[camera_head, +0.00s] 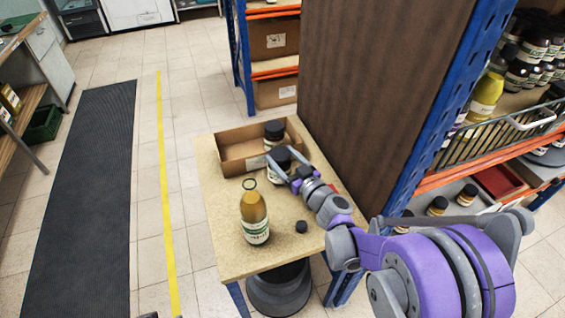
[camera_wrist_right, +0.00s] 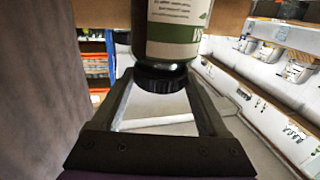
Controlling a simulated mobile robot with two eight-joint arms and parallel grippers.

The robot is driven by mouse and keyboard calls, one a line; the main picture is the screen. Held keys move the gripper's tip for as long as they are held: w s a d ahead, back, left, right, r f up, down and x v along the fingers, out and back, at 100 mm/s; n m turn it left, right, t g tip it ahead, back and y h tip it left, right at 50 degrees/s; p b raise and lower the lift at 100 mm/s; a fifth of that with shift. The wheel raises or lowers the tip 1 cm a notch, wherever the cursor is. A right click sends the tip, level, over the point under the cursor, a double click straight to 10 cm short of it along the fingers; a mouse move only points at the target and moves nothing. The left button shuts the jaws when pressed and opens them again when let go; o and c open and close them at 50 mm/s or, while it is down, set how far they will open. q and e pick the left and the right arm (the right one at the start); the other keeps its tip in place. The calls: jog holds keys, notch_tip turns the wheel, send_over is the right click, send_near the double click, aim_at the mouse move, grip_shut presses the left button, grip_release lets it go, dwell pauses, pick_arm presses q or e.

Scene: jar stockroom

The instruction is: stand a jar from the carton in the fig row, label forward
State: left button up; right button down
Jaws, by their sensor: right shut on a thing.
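The cardboard carton (camera_head: 229,169) stands at the back of a small wooden table. A dark jar with a black lid (camera_head: 274,131) stands at its right end. I cannot tell whether this jar is lifted clear. In the right wrist view the gripper (camera_wrist_right: 162,85) has its fingers on either side of the black lid. The held jar's cream label with a green band (camera_wrist_right: 175,35) shows there. Several dark jars (camera_head: 533,45) stand on the right rack; their labels are too small to read.
A yellow-filled bottle (camera_head: 255,215) and a small black cap (camera_head: 301,227) stand on the table (camera_head: 216,215) in front. A brown rack side panel (camera_head: 385,90) and blue upright (camera_head: 430,110) rise at the right. A wire rail (camera_head: 500,130) fronts the shelf. Left floor is open.

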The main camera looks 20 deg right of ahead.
jog(key=shift+f, duration=0.8)
grip_release()
jog(key=shift+f, duration=0.15)
